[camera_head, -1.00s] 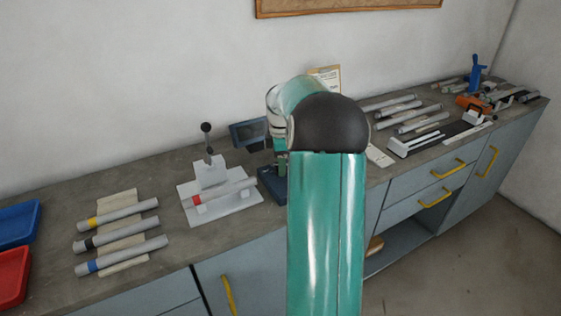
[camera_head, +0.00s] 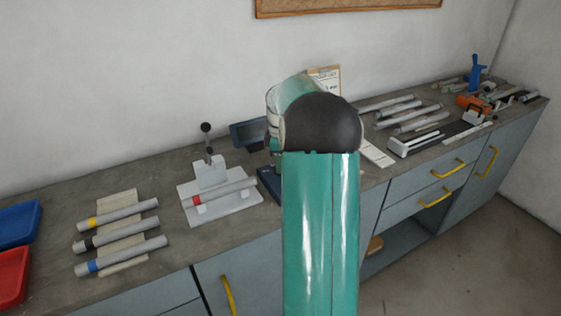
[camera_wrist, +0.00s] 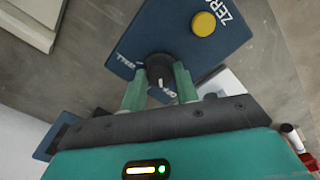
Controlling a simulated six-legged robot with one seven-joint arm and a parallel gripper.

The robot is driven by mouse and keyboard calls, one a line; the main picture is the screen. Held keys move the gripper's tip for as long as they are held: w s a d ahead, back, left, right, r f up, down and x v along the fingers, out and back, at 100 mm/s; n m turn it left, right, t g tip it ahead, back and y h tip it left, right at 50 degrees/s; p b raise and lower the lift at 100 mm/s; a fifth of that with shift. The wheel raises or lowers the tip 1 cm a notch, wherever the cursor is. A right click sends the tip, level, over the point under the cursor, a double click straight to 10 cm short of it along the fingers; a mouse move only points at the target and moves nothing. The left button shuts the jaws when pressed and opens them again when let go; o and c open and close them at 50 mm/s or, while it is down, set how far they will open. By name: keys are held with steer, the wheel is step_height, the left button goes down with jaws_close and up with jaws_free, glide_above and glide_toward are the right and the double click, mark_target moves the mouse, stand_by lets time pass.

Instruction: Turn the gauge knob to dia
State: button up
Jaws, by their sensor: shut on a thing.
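The gauge is a dark blue box with a yellow button (camera_wrist: 204,24) beside the word ZERO. In the wrist view its black knob (camera_wrist: 159,68) stands on the blue face (camera_wrist: 150,25), with small white lettering partly hidden around it. My gripper (camera_wrist: 160,82) is shut on the knob, one green finger on each side. The knob's exact setting cannot be read. In the head view the gauge's blue base (camera_head: 270,184) and dark screen (camera_head: 248,132) show left of my arm, which hides the knob and gripper.
Left of the gauge, a white jig (camera_head: 240,207) with an upright lever holds a red-banded tube (camera_head: 225,191). Several banded tubes lie further left, near a blue tray (camera_head: 18,222) and a red tray (camera_head: 12,278). More tubes and a clamp stand right of my arm.

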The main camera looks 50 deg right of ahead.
steer(key=m, duration=0.4)
steer(key=shift+w+a, duration=0.1)
steer(key=shift+m, duration=2.5)
steer(key=o, duration=1)
step_height(320, 180, up, 14)
steer(key=shift+f, duration=0.1)
